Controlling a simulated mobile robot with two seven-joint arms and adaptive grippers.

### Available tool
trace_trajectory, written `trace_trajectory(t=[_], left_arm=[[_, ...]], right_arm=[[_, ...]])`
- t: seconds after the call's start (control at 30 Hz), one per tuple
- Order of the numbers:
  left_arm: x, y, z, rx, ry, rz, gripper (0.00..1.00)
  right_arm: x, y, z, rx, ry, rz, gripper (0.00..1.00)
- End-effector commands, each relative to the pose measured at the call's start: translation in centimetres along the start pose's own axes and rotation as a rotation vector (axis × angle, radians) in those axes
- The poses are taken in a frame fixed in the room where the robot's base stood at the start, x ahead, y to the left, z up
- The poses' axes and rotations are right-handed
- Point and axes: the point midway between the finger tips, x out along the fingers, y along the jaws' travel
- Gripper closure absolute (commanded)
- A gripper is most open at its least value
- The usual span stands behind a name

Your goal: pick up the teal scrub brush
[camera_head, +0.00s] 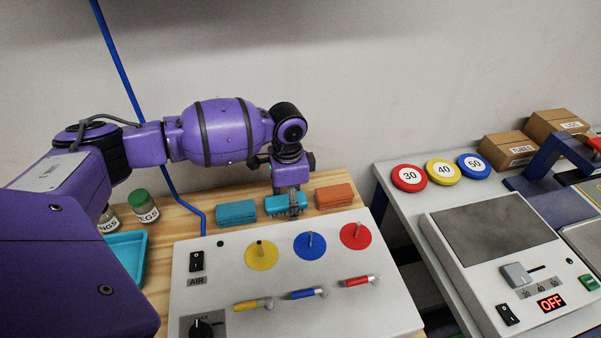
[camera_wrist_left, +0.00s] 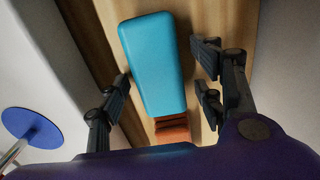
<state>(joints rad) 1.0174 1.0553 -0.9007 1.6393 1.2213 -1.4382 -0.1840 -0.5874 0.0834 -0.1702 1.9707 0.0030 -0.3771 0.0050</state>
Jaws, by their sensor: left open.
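The teal scrub brush (camera_head: 285,203) is a rounded block in the middle of a row of three on the wooden surface behind the white panel. It shows large and smooth in the left wrist view (camera_wrist_left: 153,62). My left gripper (camera_head: 288,200) points down over it in the head view and hides part of it. In the left wrist view the open fingers (camera_wrist_left: 160,90) stand on either side of the block. The left-hand finger is close to its side, and a gap shows on the right-hand side. Whether either finger touches it is unclear. My right gripper is out of view.
Another teal block (camera_head: 236,212) lies left of the brush and an orange block (camera_head: 334,196) right of it. The white panel (camera_head: 290,275), with colored discs and levers, stands in front. Jars (camera_head: 146,207) and a teal tray (camera_head: 132,252) are further left. The wall is close behind.

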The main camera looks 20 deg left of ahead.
Motion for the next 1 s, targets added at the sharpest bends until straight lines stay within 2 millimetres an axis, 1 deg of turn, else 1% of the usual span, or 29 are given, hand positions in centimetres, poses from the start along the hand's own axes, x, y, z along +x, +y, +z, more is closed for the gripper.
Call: trace_trajectory(t=[0.27,0.6,0.63,0.67,0.87,1.0], left_arm=[[0.14,0.04,0.08,0.000,-0.001,0.001,0.39],[0.13,0.03,0.10,-0.001,-0.002,0.001,0.84],[0.13,0.03,0.10,-0.001,-0.002,0.001,0.88],[0.12,0.02,0.09,-0.001,-0.001,0.001,0.89],[0.10,0.01,0.09,-0.001,-0.001,0.001,0.89],[-0.10,-0.03,0.13,0.000,-0.003,0.000,0.89]], right_arm=[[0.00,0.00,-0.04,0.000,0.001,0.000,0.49],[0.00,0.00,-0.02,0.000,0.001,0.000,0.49],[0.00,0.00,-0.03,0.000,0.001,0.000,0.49],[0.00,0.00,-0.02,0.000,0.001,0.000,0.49],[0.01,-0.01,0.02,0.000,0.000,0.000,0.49],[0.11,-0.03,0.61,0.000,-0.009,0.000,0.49]])
